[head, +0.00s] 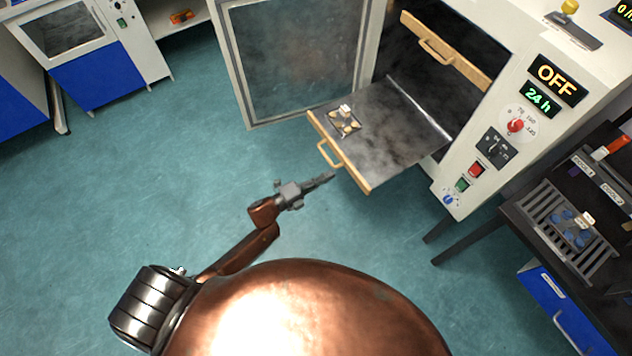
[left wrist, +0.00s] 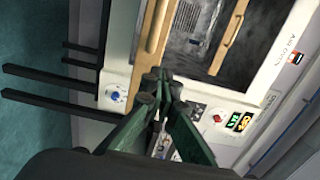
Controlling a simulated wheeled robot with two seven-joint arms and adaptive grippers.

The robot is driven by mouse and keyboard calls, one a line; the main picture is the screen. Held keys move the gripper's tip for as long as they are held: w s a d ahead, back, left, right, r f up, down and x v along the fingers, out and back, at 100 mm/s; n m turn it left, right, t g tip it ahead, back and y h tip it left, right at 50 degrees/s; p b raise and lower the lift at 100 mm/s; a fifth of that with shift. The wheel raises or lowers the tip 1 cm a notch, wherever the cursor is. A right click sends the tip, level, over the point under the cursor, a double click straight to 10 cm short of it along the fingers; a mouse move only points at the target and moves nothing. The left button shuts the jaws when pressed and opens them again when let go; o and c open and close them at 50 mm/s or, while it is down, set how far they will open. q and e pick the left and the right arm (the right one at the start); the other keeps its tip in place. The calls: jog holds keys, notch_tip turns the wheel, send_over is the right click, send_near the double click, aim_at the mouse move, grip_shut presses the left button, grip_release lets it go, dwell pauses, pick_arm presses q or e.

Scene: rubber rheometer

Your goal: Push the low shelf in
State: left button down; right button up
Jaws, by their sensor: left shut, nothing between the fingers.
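The low shelf (head: 395,145) is a grey metal tray with a wooden front edge, and it sticks out of the white oven (head: 555,60). Its wooden handle (head: 328,154) is on the front edge. A small rack with pale pieces (head: 345,122) lies on the shelf's left part. My left gripper (head: 332,176) is shut and empty, with its tips close to the shelf's wooden front; I cannot tell whether they touch. In the left wrist view, the shut fingers (left wrist: 160,82) are by the wooden front (left wrist: 155,30). My right gripper is not in view.
The oven door (head: 295,60) stands open on the left. An upper shelf with a wooden front (head: 445,48) is above the low one. A dark table (head: 520,225) with a slatted rack (head: 565,228) stands at the right. The floor in front is clear.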

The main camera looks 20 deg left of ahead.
aim_at(348, 165)
pick_arm(q)
jog(key=x, duration=0.5)
jog(key=shift+w+d+b, duration=0.15)
jog(key=shift+w+b, duration=0.1)
jog(key=shift+b, duration=0.1)
jog(key=shift+w, duration=0.1)
